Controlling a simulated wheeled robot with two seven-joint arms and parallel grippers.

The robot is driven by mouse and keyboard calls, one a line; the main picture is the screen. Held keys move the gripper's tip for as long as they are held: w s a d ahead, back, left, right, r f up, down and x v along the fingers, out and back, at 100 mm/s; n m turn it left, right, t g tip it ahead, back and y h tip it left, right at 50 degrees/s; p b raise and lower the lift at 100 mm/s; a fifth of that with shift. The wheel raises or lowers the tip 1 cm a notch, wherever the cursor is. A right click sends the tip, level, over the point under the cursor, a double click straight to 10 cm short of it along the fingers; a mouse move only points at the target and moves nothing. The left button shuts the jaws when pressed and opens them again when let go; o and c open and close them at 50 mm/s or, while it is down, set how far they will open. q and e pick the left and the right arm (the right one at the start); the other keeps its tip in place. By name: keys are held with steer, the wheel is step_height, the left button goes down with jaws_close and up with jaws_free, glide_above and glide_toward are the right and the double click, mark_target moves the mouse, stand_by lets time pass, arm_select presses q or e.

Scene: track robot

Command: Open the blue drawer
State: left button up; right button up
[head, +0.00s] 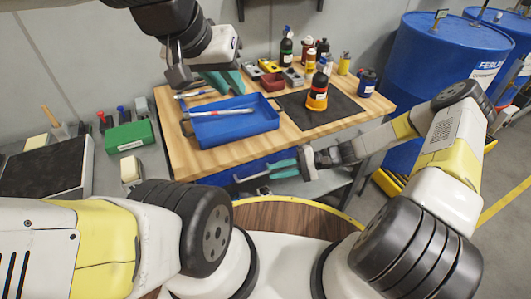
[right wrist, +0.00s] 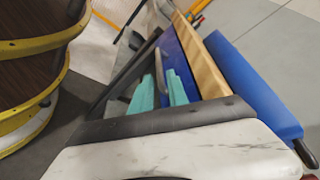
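The blue drawer (head: 224,177) sits under the front edge of the wooden bench top and looks shut. In the right wrist view its blue front (right wrist: 188,62) lies beside the wooden edge, with a grey bar handle (right wrist: 160,72) on it. My right gripper (head: 282,168) is in front of the drawer, teal fingers towards it. In the right wrist view its fingers (right wrist: 161,92) are apart, with the handle between or just beyond their tips; contact is unclear. My left gripper (head: 225,82) is above the back left of the bench, its two teal fingers apart and empty.
A blue tray (head: 235,126) lies on the wooden bench top (head: 185,160), near its front edge. A dark mat (head: 340,110) holds an orange and black bottle (head: 317,92). Several bottles and small boxes stand behind. Blue barrels (head: 425,60) stand at the right.

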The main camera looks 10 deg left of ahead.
mark_target(258, 174)
steer(key=x, duration=0.6)
steer(key=shift+s+a, duration=0.1)
steer(key=shift+a, duration=0.25)
jaws_close()
stand_by(1.1)
